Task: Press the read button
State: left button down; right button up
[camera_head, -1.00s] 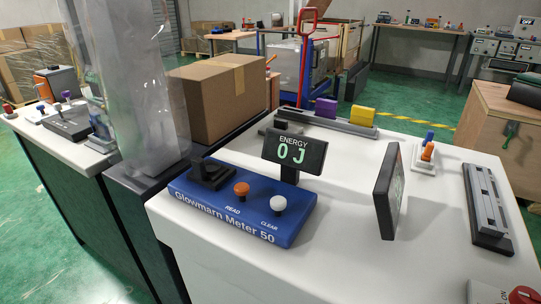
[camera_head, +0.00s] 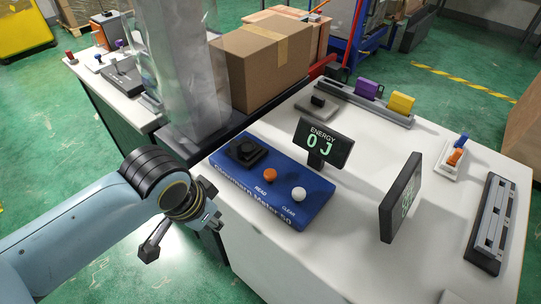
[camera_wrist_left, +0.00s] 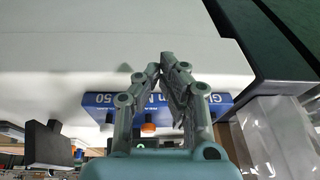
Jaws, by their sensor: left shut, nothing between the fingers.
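The blue Glowmarn meter (camera_head: 235,176) lies on the white table. Its orange button (camera_head: 270,175), by the READ label, stands left of the white button (camera_head: 299,194) by the CLEAR label. The display (camera_head: 323,143) behind shows ENERGY 0 J. My left gripper (camera_head: 211,205) is just off the meter's front left side, apart from the orange button. In the left wrist view, my left gripper (camera_wrist_left: 160,68) is shut and empty, with its fingers in front of the blue meter (camera_wrist_left: 98,100). The orange button (camera_wrist_left: 148,127) shows beyond them. My right gripper is not in view.
A dark panel (camera_head: 400,198) stands on the table right of the meter. A black block (camera_head: 246,151) sits on the meter's left end. A cardboard box (camera_head: 262,65) and a clear wrapped column (camera_head: 178,70) stand behind left.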

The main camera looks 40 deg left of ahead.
pick_arm(q)
jog(key=w+d+r+n+t+h+p, duration=0.15)
jog(key=w+r+p, duration=0.35)
jog(key=r, duration=0.7)
jog(key=w+r+n+t+h, duration=0.1)
jog(key=w+n+t+h, duration=0.1)
jog(key=w, duration=1)
jog(key=shift+r+n, duration=0.2)
jog(key=shift+n, duration=0.35)
